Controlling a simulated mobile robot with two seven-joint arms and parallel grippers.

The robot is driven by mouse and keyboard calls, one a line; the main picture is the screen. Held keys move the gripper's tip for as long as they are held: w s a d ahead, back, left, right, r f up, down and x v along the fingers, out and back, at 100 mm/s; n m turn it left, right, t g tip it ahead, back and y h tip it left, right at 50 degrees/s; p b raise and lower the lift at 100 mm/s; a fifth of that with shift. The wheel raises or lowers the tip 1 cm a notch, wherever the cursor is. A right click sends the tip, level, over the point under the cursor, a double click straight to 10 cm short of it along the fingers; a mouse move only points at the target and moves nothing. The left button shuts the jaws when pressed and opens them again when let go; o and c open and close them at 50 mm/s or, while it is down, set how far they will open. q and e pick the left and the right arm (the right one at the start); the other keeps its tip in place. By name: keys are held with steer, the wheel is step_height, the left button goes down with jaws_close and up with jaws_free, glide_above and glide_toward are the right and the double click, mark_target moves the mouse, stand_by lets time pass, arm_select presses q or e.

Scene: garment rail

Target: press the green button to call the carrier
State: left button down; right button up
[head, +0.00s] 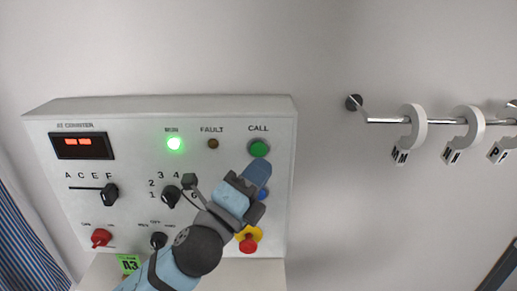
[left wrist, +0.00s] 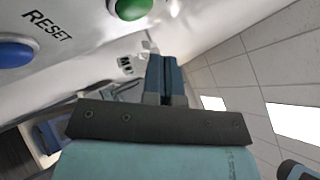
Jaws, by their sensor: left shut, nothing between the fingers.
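The green button (head: 259,149) sits under the word CALL at the upper right of a white control panel (head: 150,225). It also shows at the top of the left wrist view (left wrist: 131,8), partly cut off by the edge. My left gripper (head: 262,166) is shut and empty, with its tips just below the green button in the head view. In the left wrist view the closed fingers (left wrist: 167,62) point toward the panel, below and right of the button. I cannot tell whether they touch the panel. My right gripper is not in view.
A blue RESET button (left wrist: 14,53) is near my fingers. A red and yellow stop button (head: 248,243) is below. The panel also has a lit green lamp (head: 174,143), black knobs and a red switch (head: 101,237). A rail (head: 440,121) with marked rings is at right.

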arm_select(q)
steer(key=s, duration=0.3)
steer(key=shift+w, duration=0.1)
steer(key=s+a+f+n+g+y+p, duration=0.15)
steer(key=a+f+n+y, duration=0.3)
steer(key=f+n, duration=0.55)
steer(key=s+a+f+n+g+y+p, duration=0.15)
steer(key=a+f+n+y, duration=0.4)
steer(key=f, duration=0.95)
steer(key=s+a+f+n+g+p, duration=0.1)
steer(key=s+a+f+n, duration=0.4)
steer(key=s+f, duration=0.2)
steer(key=s+a+f+n+g+y+p, duration=0.1)
steer(key=s+a+f+n, duration=0.3)
steer(key=f, duration=0.5)
steer(key=s+n+g, duration=0.1)
steer(key=s+n, duration=0.1)
steer(key=s, duration=0.1)
steer(key=shift+s+a+f+g+y, duration=0.2)
steer(key=shift+a+f+g+y, duration=0.1)
steer(key=shift+a+f, duration=0.1)
steer(key=shift+r, duration=0.1)
stand_by(2.7)
